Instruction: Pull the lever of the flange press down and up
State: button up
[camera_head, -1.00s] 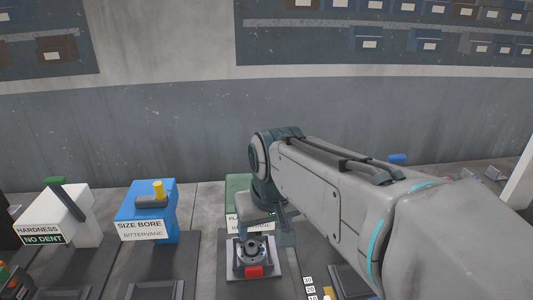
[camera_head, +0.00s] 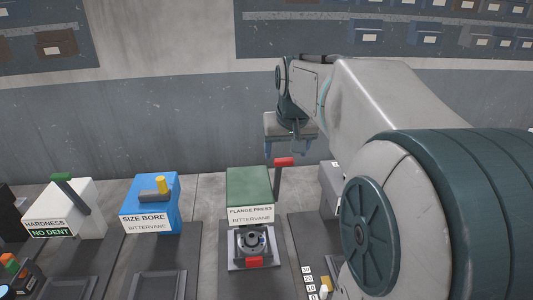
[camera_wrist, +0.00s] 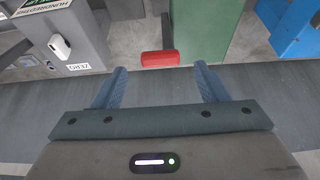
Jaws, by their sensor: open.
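The flange press (camera_head: 250,190) is a green box with a label reading FLANGE PRESS, in the middle of the head view. It also shows as a green block in the wrist view (camera_wrist: 201,30). Its lever (camera_head: 280,178) is a dark upright bar with a red handle (camera_head: 285,161) on top, at the right side of the press. A round grey metal part (camera_head: 252,241) sits in the fixture in front. My gripper (camera_head: 290,150) is open above and around the handle's area. In the wrist view the red handle (camera_wrist: 160,58) lies just beyond and between my open blue fingertips (camera_wrist: 159,70), apart from them.
The blue size bore box (camera_head: 150,205) and the white hardness box (camera_head: 65,210) stand to the left. A grey box (camera_head: 330,185) stands right of the lever. It shows in the wrist view with a ZERO label (camera_wrist: 78,67). The wall is behind.

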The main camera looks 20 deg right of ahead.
aim_at(284, 160)
jog(key=x, duration=0.6)
